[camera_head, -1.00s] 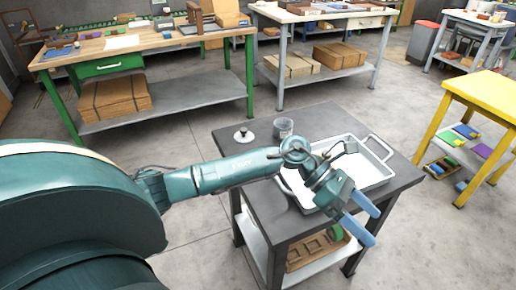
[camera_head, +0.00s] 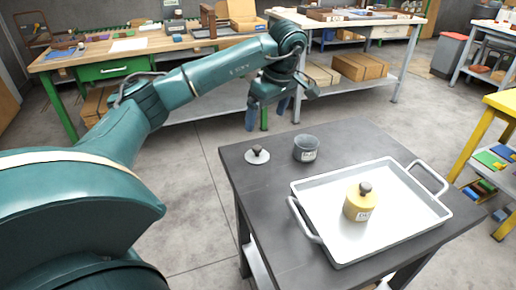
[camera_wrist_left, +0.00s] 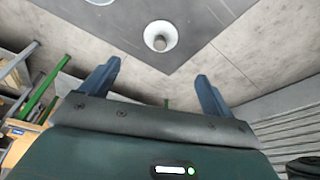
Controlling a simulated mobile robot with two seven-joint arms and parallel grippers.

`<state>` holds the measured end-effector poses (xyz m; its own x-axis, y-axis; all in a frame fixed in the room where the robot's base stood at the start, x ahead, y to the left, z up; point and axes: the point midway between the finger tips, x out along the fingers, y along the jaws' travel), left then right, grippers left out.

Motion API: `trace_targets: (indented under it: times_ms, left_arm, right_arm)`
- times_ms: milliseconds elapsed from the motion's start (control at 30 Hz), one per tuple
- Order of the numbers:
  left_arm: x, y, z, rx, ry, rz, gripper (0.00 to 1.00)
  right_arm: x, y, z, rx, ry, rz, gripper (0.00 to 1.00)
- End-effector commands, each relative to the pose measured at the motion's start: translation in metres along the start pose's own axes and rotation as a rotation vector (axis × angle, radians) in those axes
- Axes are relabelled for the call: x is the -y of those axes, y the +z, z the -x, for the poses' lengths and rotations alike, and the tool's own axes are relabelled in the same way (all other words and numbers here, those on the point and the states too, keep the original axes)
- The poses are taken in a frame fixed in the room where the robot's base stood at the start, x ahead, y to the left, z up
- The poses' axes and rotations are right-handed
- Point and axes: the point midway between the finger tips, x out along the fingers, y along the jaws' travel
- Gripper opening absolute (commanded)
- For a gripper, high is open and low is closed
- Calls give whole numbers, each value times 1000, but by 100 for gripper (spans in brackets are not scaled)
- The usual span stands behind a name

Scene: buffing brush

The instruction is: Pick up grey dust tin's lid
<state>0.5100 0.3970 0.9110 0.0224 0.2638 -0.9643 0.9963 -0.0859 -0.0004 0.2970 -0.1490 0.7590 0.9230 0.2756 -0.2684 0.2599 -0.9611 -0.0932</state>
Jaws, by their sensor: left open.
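The grey dust tin's lid (camera_head: 257,155) is a pale disc with a dark knob, lying on the dark table (camera_head: 262,210) near its far left corner. The open grey tin (camera_head: 306,148) stands just to its right. My left gripper (camera_head: 266,122) is open and empty, raised above and beyond the lid. In the left wrist view, the lid (camera_wrist_left: 161,37) shows ahead of the gap between the two blue fingers (camera_wrist_left: 158,88), apart from them. The tin (camera_wrist_left: 100,1) is cut off at that view's top edge. My right gripper is not in view.
Green-legged (camera_head: 120,67) and grey-legged workbenches (camera_head: 412,62) stand behind. The table's front left is clear.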

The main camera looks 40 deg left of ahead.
Motion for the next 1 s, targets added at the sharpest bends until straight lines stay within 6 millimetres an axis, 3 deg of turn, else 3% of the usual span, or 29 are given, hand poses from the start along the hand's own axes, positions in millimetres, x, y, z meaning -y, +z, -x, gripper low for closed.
trace_targets:
  times_ms: [400,733,1000]
  left_arm:
    - [1,-1,-67,-3,-4,1,88]
    - [1,-1,-90,-2,-3,1,88]
    - [1,-1,-129,-2,-3,1,88]
  right_arm:
    - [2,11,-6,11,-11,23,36]
    - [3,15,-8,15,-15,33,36]
    - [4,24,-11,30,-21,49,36]
